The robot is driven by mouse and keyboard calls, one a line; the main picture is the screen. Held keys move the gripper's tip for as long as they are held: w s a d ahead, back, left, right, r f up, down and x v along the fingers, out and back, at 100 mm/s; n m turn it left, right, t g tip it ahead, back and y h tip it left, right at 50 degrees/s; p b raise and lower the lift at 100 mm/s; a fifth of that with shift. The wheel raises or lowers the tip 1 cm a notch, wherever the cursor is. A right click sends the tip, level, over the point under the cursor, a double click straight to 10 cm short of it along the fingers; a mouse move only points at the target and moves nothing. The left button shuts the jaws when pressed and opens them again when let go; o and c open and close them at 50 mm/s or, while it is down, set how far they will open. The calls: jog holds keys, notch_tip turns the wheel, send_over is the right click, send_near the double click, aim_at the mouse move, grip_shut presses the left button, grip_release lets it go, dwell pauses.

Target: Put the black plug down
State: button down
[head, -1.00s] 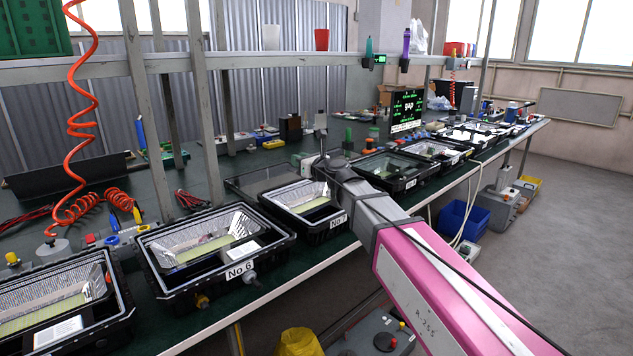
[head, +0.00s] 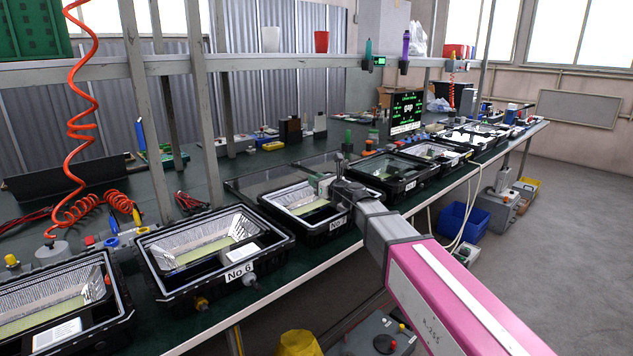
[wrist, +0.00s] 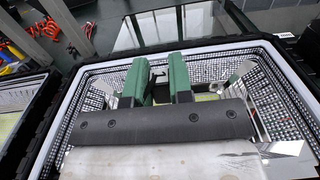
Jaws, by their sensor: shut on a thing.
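My gripper (wrist: 162,70) has two green fingers, shut with a narrow gap between them. A small dark piece, which looks like the black plug (wrist: 158,73), shows in that gap and is mostly hidden by the fingers. In the wrist view the fingers are over the open floodlight housing (wrist: 93,73) with a dotted inner wall and pale rim. In the head view my gripper (head: 322,184) is at the right part of the housing labelled No 7 (head: 338,223). I cannot tell whether the plug touches the housing.
The housing No 6 (head: 212,288) stands to the left, and another open housing (head: 392,180) to the right. A glass pane (head: 270,178) lies behind No 7. Red coiled hose (head: 82,130) hangs at the left. Shelf posts (head: 207,120) rise from the green bench.

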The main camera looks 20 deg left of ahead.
jog(key=shift+s+f, duration=0.1)
jog(key=shift+f, duration=0.55)
